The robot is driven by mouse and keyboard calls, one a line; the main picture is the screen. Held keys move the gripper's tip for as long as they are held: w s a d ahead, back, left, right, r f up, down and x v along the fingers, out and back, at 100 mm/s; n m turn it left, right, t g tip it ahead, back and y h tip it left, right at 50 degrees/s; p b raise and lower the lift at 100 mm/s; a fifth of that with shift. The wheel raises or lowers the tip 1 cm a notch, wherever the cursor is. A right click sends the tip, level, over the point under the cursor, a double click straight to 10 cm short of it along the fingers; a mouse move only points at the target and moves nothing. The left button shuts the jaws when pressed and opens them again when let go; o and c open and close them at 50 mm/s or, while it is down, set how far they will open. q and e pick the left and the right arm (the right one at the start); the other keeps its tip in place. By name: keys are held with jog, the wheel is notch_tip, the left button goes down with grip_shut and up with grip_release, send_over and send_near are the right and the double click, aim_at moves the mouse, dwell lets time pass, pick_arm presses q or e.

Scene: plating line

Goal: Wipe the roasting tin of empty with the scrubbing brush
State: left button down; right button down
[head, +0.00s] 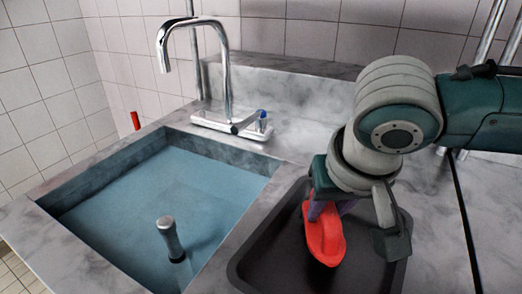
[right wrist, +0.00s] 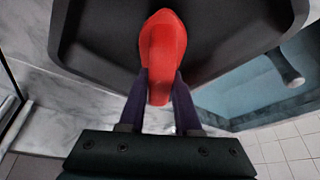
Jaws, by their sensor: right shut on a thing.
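The scrubbing brush is red (head: 325,236) and sits over the dark roasting tin (head: 262,262) in the head view. My right gripper (head: 328,208) is shut on the brush from above. In the right wrist view the brush (right wrist: 162,50) is between the two purple fingers of the gripper (right wrist: 160,88), with the tin (right wrist: 225,30) beneath it. Whether the brush touches the tin's floor I cannot tell. The visible floor of the tin looks dark and bare; part of it is hidden by my arm and the brush. My left gripper is not in view.
A sink basin (head: 110,215) with a blue interior lies left of the tin, with a grey upright cylinder (head: 170,238) in it. A chrome tap (head: 226,80) stands behind the sink. Marble counter (head: 285,140) surrounds both, with a tiled wall behind.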

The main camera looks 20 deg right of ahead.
jog(key=shift+f, duration=0.1)
jog(key=shift+w+d+f, duration=0.15)
jog(key=shift+w+d, duration=0.35)
jog(key=shift+d, duration=0.3)
jog(key=shift+w+d+f, duration=0.15)
jog(key=shift+w+d, duration=0.35)
jog(key=shift+d, duration=0.25)
notch_tip(320, 180, up, 6)
jog(key=p, duration=0.7)
jog(key=shift+r+p, duration=0.15)
jog(key=shift+p, duration=0.25)
notch_tip(320, 180, up, 3)
jog(key=p, duration=0.4)
